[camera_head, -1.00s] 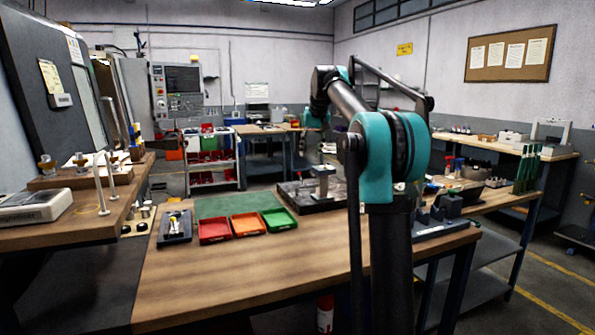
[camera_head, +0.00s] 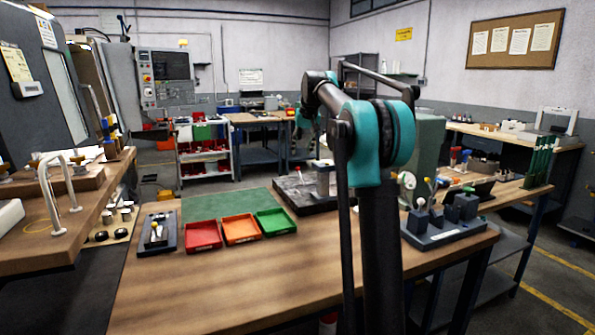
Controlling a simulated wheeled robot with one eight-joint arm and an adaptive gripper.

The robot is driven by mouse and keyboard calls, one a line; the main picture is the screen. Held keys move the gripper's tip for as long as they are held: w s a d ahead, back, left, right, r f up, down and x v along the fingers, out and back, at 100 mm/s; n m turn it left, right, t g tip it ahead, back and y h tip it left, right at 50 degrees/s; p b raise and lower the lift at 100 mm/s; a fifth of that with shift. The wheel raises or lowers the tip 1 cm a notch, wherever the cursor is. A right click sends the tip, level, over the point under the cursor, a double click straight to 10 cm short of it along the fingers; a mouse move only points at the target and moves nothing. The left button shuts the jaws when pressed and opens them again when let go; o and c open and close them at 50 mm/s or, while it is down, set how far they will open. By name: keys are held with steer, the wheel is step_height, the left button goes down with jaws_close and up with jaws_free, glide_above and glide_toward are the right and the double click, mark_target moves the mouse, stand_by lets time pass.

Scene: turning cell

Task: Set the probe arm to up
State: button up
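I cannot make out a part that is surely the probe arm. The grey machine (camera_head: 30,120) with a glass door stands at the far left. Its control panel (camera_head: 165,78) has a dark screen and a red button. My arm, teal and dark, rises through the middle right of the view and hides part of the bench behind it. My gripper's fingers do not show; the end of my arm is hidden behind its own links.
A wooden bench (camera_head: 230,285) fills the front, with red (camera_head: 203,236), orange (camera_head: 241,229) and green (camera_head: 275,222) trays. A dark plate (camera_head: 292,193) lies behind them. A side bench (camera_head: 35,238) with a white tubular arch (camera_head: 58,215) stands left. Floor shows at right.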

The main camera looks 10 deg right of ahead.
mark_target(298, 168)
steer(key=x, duration=1.1)
steer(key=shift+f, duration=0.1)
jaws_close()
